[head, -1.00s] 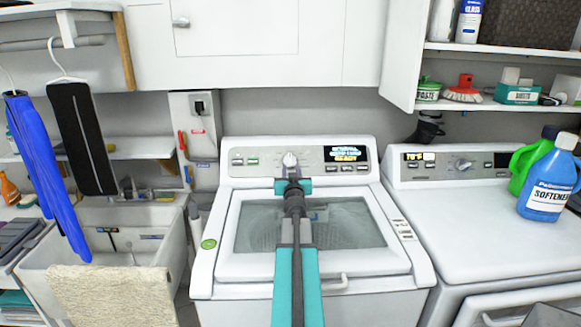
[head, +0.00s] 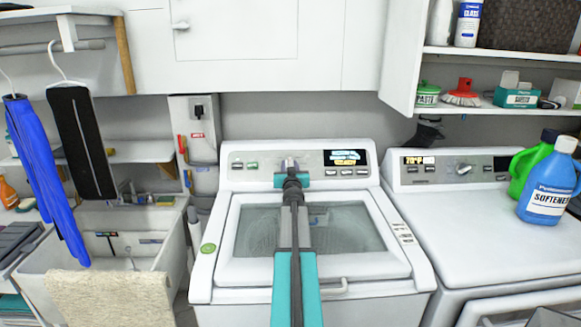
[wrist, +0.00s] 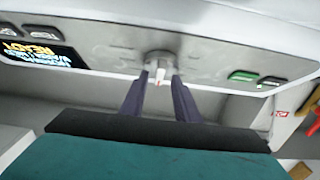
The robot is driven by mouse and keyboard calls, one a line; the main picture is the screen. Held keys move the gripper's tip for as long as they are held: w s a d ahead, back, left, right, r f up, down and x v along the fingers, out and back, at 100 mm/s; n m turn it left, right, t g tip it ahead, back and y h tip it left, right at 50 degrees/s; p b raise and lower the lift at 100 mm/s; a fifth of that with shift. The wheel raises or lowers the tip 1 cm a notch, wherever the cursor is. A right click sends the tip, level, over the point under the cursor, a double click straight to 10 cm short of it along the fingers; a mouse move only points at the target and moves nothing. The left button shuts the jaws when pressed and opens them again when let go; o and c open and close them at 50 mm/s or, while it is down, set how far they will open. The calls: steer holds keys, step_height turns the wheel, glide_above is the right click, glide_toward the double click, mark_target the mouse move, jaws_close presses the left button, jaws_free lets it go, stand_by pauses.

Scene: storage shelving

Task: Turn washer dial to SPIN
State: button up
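The washer (head: 222,270) stands in the middle of the head view, its clear lid closed. In the head view the dial is mostly hidden behind my gripper (head: 289,170). In the wrist view, which is upside down, my gripper (wrist: 159,77) has its two dark fingers apart, one at each side of the dial, with the tips close to it. I cannot tell whether they touch it.
A dryer (head: 480,225) with its own dial (head: 464,169) stands at right, with a blue softener bottle (head: 550,185) and a green bottle (head: 526,168) on top. A sink (head: 160,262) is at left. White cabinets (head: 235,45) hang above the washer.

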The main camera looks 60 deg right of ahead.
steer(key=shift+c, duration=0.4)
jaws_close()
steer(key=shift+d+r, duration=0.1)
steer(key=shift+d, duration=0.1)
steer(key=shift+a, duration=0.1)
steer(key=shift+p, duration=0.3)
